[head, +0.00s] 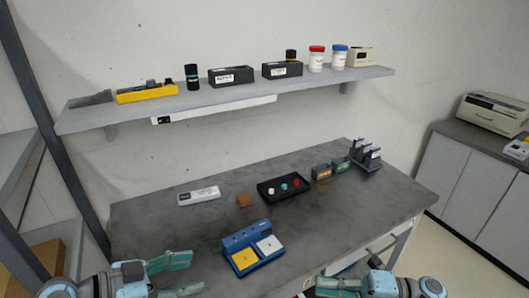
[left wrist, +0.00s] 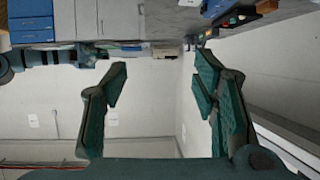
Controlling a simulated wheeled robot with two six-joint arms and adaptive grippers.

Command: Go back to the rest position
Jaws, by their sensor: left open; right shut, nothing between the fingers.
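My left gripper (head: 194,274) is at the bottom left of the head view, beside the table's near left part. Its green fingers are spread apart with nothing between them. In the left wrist view its two fingers (left wrist: 161,75) also stand apart and empty. My right gripper (head: 322,287) is at the bottom edge, right of the middle. It is shut and holds nothing, near the table's front edge. Neither gripper is seen touching any object.
A wall shelf (head: 227,92) carries boxes and jars. A dark upright post stands left.

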